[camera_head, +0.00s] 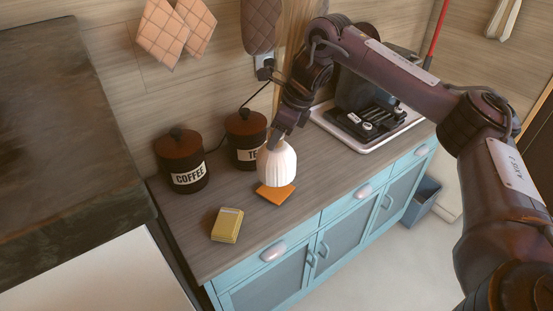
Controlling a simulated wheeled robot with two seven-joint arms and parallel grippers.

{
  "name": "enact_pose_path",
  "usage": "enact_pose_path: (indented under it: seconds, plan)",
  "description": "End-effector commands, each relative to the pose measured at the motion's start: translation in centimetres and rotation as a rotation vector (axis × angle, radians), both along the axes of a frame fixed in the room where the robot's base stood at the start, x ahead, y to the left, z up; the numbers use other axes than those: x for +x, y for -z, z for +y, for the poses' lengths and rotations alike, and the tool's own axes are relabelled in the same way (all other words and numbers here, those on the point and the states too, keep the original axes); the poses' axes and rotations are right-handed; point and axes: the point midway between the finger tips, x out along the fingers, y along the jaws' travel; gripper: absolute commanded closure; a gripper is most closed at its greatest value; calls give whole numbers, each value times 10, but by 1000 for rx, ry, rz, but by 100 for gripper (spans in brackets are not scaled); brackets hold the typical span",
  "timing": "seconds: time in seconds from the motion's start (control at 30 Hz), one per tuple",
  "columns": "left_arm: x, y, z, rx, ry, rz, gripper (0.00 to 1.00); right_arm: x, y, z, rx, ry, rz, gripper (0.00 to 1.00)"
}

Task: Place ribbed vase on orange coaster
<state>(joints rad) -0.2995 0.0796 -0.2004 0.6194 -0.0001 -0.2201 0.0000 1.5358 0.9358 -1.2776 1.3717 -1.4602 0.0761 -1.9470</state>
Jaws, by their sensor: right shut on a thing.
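The white ribbed vase (278,166) is upright over the orange coaster (276,194), which lies on the wooden counter. The vase hides the back of the coaster, and I cannot tell whether its base touches it. My right gripper (279,137) is shut on the vase at its top, and the fingertips are partly hidden by the vase and wrist. My left gripper is not in view.
A coffee canister (181,161) and a tea canister (245,138) stand behind, by the wall. A yellow box (227,225) lies front left. A coffee machine on a white tray (369,142) stands right. Bare counter shows in front of the coaster.

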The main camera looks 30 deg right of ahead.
Motion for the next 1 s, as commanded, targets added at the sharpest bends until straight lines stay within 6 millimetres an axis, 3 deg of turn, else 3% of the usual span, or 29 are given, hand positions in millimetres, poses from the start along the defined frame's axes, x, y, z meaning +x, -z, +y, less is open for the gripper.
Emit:
enact_pose_path:
  seconds: [0.5, 0.83, 0.87, 1.0]
  plan:
    - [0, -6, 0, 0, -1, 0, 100, 0, 53, 0, 0, 1, 0, 100]
    - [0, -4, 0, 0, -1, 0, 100, 1, 58, 0, 1, -1, -3, 100]
    - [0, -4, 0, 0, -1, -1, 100, 0, 59, 0, 0, 0, -1, 60]
    - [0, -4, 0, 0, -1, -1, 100, 0, 59, 0, 0, 0, -1, 42]
